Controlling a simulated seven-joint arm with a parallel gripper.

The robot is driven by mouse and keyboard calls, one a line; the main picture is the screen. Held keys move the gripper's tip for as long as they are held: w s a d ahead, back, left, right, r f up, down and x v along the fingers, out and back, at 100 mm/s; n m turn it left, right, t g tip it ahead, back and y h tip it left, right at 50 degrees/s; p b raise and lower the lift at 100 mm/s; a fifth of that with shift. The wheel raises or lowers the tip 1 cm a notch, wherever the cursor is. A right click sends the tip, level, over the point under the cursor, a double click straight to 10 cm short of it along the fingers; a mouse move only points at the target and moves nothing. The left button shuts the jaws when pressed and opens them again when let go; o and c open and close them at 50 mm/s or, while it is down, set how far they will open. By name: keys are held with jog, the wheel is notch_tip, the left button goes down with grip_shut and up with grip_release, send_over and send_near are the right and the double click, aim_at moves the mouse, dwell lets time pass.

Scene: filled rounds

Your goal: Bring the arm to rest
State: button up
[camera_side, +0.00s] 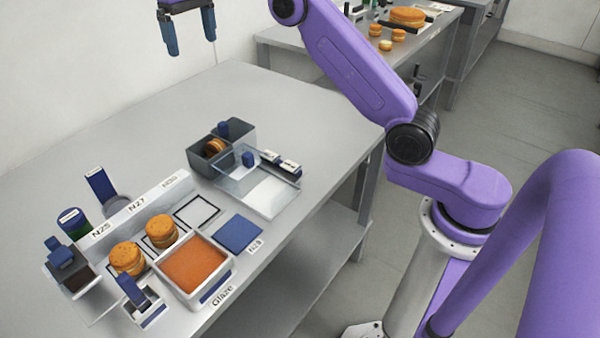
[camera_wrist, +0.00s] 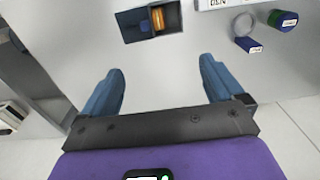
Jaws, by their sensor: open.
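My gripper (camera_side: 190,42) is high at the top of the side view, above the back part of the grey table and near the wall. Its two blue fingers stand apart with nothing between them. In the wrist view my gripper (camera_wrist: 160,92) also shows open and empty over bare surface. The purple arm is raised and bent, and its upper part leaves the top of the side view.
The table (camera_side: 290,95) holds a dark bin (camera_side: 204,166) with a round inside, a clear-lidded box (camera_side: 268,195), two filled rounds (camera_side: 161,231) on framed spots, a glaze tray (camera_side: 232,270) and a blue square (camera_side: 239,234). The table's back is clear.

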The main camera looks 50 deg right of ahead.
jog(key=s+a+f+n, duration=0.2)
jog(key=s+a+n, duration=0.15)
jog(key=s, duration=0.65)
jog(key=s+a+f+n, duration=0.1)
jog(key=s+a+n, duration=0.3)
jog(key=s, duration=0.6)
jog(key=s+d+f+n, duration=0.1)
jog(key=s+d+f, duration=0.2)
jog(key=s, duration=0.5)
jog(key=s+d+f+n, duration=0.2)
jog(key=s+d+f, duration=0.1)
jog(key=s, duration=0.5)
jog(key=s+d+f+n, duration=0.2)
jog(key=s+d+f, duration=0.2)
jog(key=s, duration=0.4)
jog(key=shift+s+f, duration=0.15)
jog(key=shift+f, duration=0.35)
